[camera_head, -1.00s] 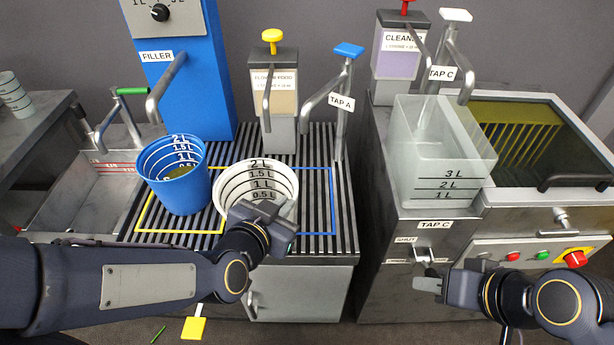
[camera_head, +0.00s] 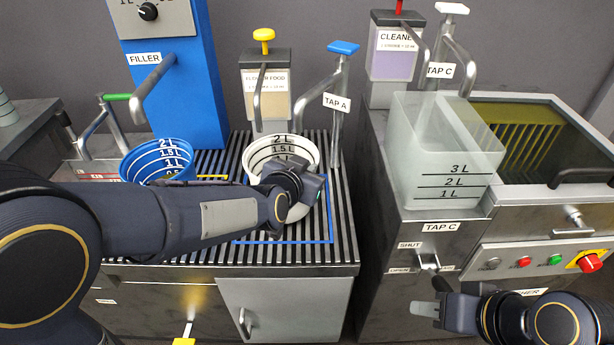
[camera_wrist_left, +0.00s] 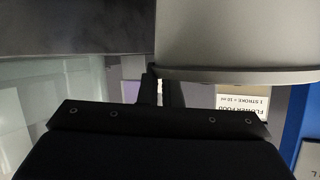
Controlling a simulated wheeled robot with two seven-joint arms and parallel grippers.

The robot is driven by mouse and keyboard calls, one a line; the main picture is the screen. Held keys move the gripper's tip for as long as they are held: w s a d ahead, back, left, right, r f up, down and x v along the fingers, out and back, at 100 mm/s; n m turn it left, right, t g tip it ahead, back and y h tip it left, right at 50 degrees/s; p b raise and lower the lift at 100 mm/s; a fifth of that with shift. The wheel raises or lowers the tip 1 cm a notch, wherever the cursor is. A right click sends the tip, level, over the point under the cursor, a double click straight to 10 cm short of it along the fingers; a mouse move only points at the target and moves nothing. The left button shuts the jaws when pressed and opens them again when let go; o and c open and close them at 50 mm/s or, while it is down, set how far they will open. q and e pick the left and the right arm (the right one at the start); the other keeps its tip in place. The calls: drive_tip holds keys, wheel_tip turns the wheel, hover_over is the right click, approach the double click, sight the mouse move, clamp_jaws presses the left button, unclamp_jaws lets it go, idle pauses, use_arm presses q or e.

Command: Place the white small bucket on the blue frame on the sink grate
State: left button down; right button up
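The white small bucket (camera_head: 256,160), with black litre marks, stands upright over the blue frame (camera_head: 329,215) on the sink grate (camera_head: 345,235). My left gripper (camera_head: 296,178) is at the bucket's near right side and appears shut on its wall; its fingers (camera_wrist_left: 160,90) show beside the bucket's rim (camera_wrist_left: 235,75) in the left wrist view. My arm and gripper hide part of the bucket and frame, so I cannot tell whether its base touches the grate. My right gripper (camera_head: 432,298) is open and empty in front of the right cabinet.
A blue bucket (camera_head: 157,160) stands left, partly behind my arm. A clear container (camera_head: 445,155) stands right, beside a deep basin (camera_head: 520,130).

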use_arm(q)
drive_tip(key=shift+f, duration=0.1)
drive_tip(key=shift+f, duration=0.15)
drive_tip(key=c, duration=1.6)
unclamp_jaws()
